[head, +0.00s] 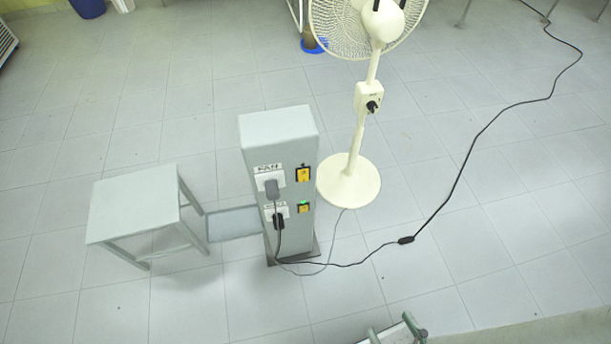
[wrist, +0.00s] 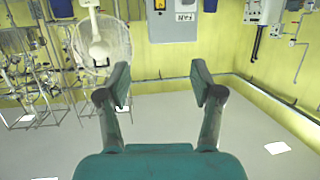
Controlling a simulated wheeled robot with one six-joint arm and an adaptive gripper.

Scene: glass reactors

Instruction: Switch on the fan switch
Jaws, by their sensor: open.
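In the head view a grey pillar (head: 279,132) stands upright on the floor. Its upper label reads FAN (head: 269,169). Beside that label is the yellow fan switch (head: 303,175), with a dark indicator above it. In the wrist view, which appears upside down, the pillar (wrist: 172,30) and the yellow switch (wrist: 160,5) show at the top edge, beyond my fingers. My gripper (wrist: 163,82) is open and empty, apart from the pillar. In the head view only a small part of it shows at the bottom edge. A white pedestal fan (head: 349,180) stands right of the pillar.
A second yellow switch (head: 303,208) with a green light sits below the fan switch. Plugs with cables hang on the pillar's front. A black cable (head: 480,150) crosses the floor rightward. A grey stool (head: 135,205) stands left. The floor before the pillar looks mostly clear.

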